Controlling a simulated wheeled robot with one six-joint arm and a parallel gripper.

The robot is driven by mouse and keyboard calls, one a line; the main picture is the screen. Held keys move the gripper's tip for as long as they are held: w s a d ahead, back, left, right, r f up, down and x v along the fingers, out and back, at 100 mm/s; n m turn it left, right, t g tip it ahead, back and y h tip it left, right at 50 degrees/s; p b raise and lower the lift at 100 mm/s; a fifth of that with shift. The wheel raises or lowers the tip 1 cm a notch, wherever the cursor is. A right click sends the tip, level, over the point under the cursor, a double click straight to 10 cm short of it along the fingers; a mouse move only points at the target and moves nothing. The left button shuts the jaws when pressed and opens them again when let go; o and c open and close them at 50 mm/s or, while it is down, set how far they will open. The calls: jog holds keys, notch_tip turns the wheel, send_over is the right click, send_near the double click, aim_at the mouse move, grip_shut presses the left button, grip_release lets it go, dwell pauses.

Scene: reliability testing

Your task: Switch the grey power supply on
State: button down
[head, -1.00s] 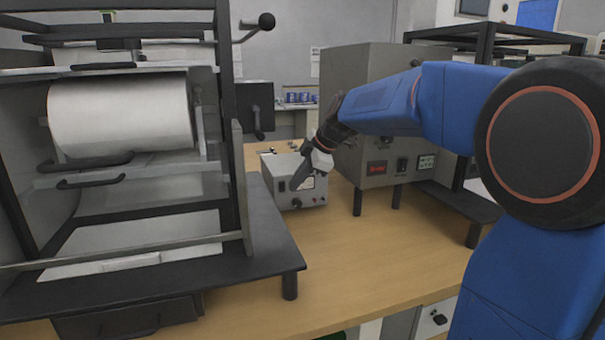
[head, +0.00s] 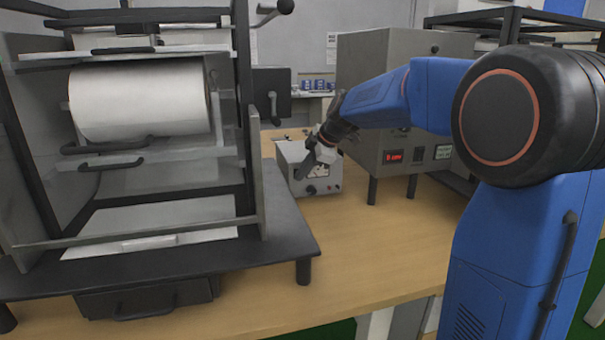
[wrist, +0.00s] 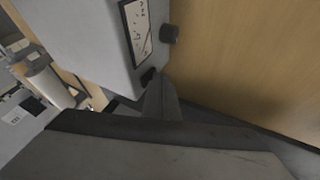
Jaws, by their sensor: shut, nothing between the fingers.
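The grey power supply (head: 291,152) is a small box on the wooden bench, between the roller machine and the large grey cabinet. Its front has a meter, a dark knob (head: 311,190) and a red part near the right lower corner. My gripper (head: 301,174) is shut and empty, in front of the meter, and hides part of the front. In the wrist view, the power supply (wrist: 85,30) fills the upper left, with its meter (wrist: 138,30), a knob (wrist: 169,33) and a black switch-like part (wrist: 148,76). My gripper's tips (wrist: 160,88) are close to that part; I cannot tell whether they touch.
The roller machine (head: 275,225) with its black base stands at left. The large grey cabinet (head: 365,75) on legs, with a red display, stands right of the supply. Bare bench (head: 350,235) lies in front of the supply.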

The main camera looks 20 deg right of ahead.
jog(key=shift+w+f, duration=0.1)
jog(key=shift+w, duration=0.1)
dwell(0.3)
jog(key=shift+r, duration=0.85)
